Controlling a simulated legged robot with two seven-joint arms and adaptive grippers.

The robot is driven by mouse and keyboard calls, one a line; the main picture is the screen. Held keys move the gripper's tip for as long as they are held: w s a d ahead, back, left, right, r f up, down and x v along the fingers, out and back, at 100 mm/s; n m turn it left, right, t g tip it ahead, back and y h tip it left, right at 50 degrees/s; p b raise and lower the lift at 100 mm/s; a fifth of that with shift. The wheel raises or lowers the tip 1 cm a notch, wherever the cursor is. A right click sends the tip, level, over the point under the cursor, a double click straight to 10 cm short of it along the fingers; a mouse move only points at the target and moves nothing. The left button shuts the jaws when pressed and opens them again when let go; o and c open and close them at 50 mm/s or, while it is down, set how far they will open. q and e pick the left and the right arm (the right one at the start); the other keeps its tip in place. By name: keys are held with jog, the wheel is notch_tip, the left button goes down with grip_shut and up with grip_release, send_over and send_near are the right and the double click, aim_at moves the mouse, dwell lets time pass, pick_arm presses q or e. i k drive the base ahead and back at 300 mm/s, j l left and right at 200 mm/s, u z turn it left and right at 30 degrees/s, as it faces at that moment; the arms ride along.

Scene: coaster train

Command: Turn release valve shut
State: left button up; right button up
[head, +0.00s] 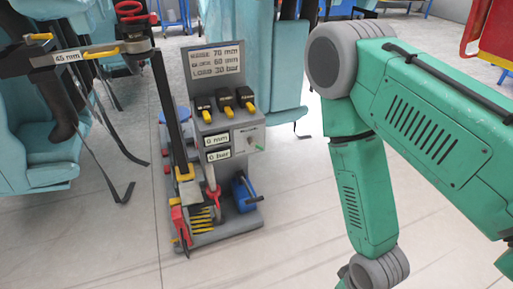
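A red-handled lever (213,193) stands below, and a blue cylinder (243,193) lies on the base. I cannot tell which part is the release valve or how far it is turned. My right arm comes in from the right, apart from the stand; its gripper is below the picture. My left gripper is not seen.
A black post with a 45 mm label (67,57) and a red ring handle (131,12) rises left of the stand. Teal seats (35,145) with hanging straps stand at left. A red and yellow cart (490,35) is at far right. The floor in front is clear.

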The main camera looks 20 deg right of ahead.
aim_at(250, 139)
jog(key=i+l+u, duration=0.15)
jog(key=l, duration=0.7)
jog(key=i+l+u, duration=0.2)
jog(key=l, duration=0.65)
jog(key=i+l+u, duration=0.15)
jog(key=l, duration=0.7)
jog(key=l+u, duration=0.15)
jog(key=l, duration=0.75)
